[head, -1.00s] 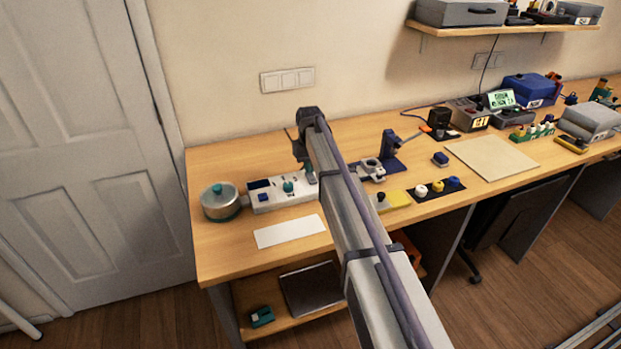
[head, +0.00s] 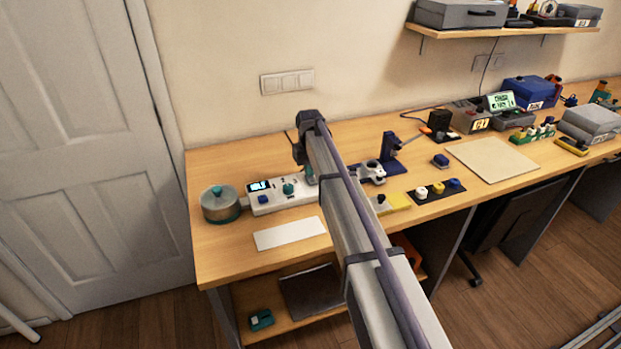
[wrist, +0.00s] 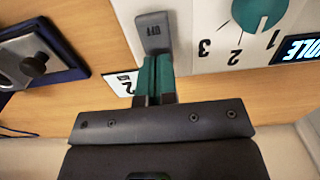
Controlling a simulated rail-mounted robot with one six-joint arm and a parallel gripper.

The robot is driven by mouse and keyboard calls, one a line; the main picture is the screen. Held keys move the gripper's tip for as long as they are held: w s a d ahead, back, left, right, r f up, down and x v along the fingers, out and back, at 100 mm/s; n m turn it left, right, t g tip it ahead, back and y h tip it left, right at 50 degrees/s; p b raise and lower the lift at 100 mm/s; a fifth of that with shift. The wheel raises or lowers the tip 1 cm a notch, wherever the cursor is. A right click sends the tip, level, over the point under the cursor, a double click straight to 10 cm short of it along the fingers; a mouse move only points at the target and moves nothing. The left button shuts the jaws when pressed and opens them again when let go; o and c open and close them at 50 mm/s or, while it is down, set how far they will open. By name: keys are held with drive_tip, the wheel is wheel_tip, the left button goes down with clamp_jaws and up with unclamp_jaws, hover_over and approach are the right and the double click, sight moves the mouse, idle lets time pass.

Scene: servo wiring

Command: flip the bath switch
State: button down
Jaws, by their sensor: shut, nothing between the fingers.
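The bath unit is a white control box (head: 275,204) with a round lidded pot (head: 221,203) at its left end. Its small display (head: 259,186) is lit, and in the wrist view the display (wrist: 300,48) appears to read IDLE. A teal dial (wrist: 258,12) with numbers sits beside it. A dark grey switch (wrist: 153,32) marked OFF is at the box's end. My gripper's teal fingers (wrist: 155,76) are shut and empty, with their tips right at the switch's near end. I cannot tell whether they touch. In the head view my arm hides the switch.
A blue stand with a clamp (head: 392,150) is right of my arm. A white sheet (head: 289,233) lies in front of the box. A yellow block (head: 397,201) and a dark mat with knobs (head: 437,190) lie farther right. A bare board (head: 492,158) lies beyond.

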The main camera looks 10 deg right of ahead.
wheel_tip(320, 180, up, 7)
drive_tip(key=p, duration=0.6)
drive_tip(key=shift+f, duration=0.3)
drive_tip(key=shift+s, duration=0.1)
drive_tip(key=s+m, duration=0.1)
drive_tip(key=s, duration=3.5)
drive_tip(key=shift+s+m, duration=0.15)
drive_tip(key=shift+m, duration=0.25)
